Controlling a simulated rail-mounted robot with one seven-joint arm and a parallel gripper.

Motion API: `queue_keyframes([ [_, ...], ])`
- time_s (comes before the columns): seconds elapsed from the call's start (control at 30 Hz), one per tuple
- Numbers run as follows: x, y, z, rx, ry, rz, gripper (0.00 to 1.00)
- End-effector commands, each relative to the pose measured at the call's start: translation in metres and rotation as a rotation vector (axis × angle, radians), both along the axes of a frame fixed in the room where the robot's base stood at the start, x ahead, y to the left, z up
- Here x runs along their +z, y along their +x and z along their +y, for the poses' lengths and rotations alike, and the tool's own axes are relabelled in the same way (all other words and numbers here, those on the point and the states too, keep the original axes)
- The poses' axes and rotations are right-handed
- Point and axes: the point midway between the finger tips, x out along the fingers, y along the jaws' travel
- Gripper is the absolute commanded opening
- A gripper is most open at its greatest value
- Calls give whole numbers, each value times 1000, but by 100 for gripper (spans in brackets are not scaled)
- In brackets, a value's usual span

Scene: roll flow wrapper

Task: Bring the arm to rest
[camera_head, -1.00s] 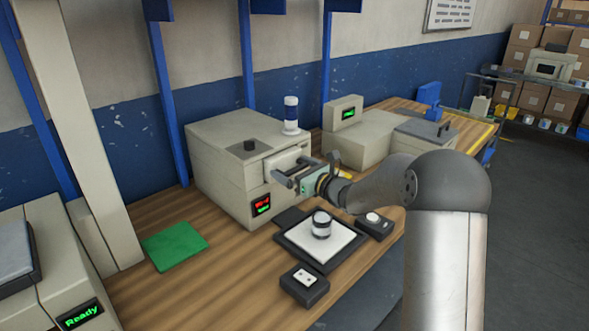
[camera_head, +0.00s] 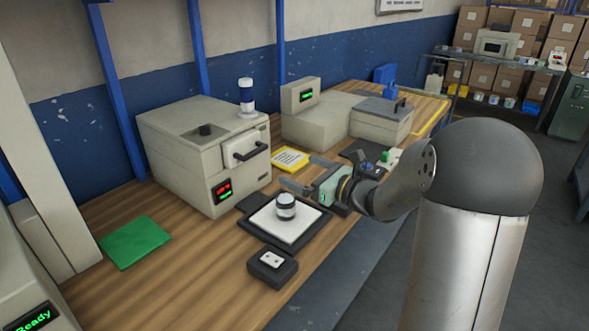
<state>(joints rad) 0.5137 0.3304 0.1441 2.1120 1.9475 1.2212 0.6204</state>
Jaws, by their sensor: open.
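My gripper (camera_head: 303,174) is open and empty. It hangs above the bench to the right of the wrapper machine, behind and above the black-framed white pad. Its two fingers point left, apart from the machine. My arm reaches in from the right. The beige wrapper machine (camera_head: 195,140) has a black handle on its front and a small red and green display. A small white and black roll (camera_head: 286,206) stands upright on the pad (camera_head: 297,225).
A black two-button box (camera_head: 272,267) sits in front of the pad. A green mat (camera_head: 135,242) lies at left, and a yellow sheet (camera_head: 290,159) lies behind my gripper. A beige unit (camera_head: 325,122) stands farther back.

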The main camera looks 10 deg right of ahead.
Motion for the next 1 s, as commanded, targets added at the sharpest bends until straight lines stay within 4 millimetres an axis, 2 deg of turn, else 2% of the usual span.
queue_keyframes([
  [0.33,0,-3,3,10,-10,0,100],
  [0.37,0,-5,6,22,-24,0,100],
  [0.47,-2,-24,34,117,-130,-6,100],
  [0.57,-11,-65,77,303,-342,-27,100],
  [0.6,-17,-88,94,399,-452,-45,100],
  [0.67,-28,-127,114,558,-629,-84,100],
  [0.7,-36,-153,122,664,-747,-117,100],
  [0.73,-42,-172,126,745,-832,-144,100],
  [0.83,-61,-230,124,1011,-1113,-253,100],
  [0.9,-71,-264,112,1195,-1296,-344,100],
  [1.0,-79,-298,88,1432,-1521,-476,100],
])
